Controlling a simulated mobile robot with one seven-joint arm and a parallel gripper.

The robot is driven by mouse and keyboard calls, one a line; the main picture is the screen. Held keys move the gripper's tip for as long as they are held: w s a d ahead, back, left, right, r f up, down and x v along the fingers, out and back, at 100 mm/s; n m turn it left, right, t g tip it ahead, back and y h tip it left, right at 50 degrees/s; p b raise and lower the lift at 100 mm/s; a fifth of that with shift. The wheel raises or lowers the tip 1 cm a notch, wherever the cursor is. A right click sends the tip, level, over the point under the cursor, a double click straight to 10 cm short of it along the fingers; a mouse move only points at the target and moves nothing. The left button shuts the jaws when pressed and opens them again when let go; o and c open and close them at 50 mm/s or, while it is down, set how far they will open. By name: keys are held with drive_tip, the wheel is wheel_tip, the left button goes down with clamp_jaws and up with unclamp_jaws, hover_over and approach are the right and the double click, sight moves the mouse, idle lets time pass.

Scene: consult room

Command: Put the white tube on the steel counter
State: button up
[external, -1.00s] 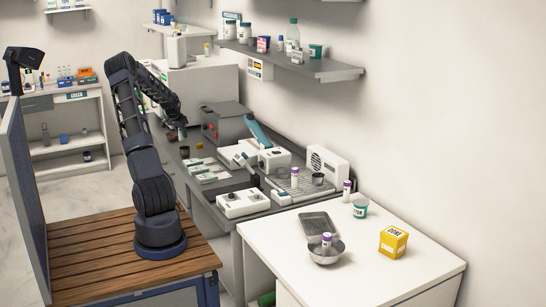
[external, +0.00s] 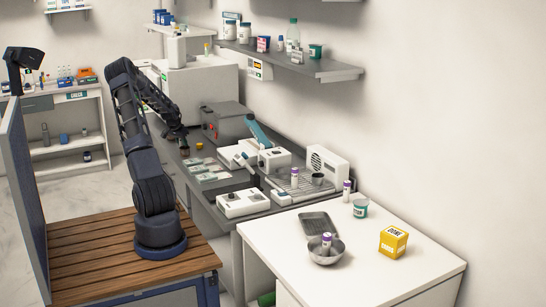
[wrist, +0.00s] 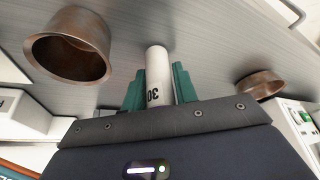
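The white tube (wrist: 158,72) with dark "30" lettering lies between the green fingertips of my gripper (wrist: 159,92) in the wrist view. The fingers are close against both its sides, and my gripper looks shut on it. Its far end points toward the brushed grey steel counter (wrist: 205,45); I cannot tell whether it touches the surface. In the external view my gripper (external: 182,145) is low over the far left part of the grey counter (external: 207,192), and the tube is too small to make out there.
A brown metal cup (wrist: 68,45) stands left of the tube and another brown cup (wrist: 260,85) to the right in the wrist view. In the external view, a grey machine (external: 226,122) and white devices (external: 243,203) crowd the counter. Bare counter shows between the cups.

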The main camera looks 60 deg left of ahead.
drive_tip(key=o, duration=0.4)
drive_tip(key=shift+c, duration=0.2)
drive_tip(key=shift+r, duration=0.1)
drive_tip(key=v, duration=1.2)
drive_tip(key=shift+w+r, duration=0.1)
drive_tip(key=shift+r, duration=0.05)
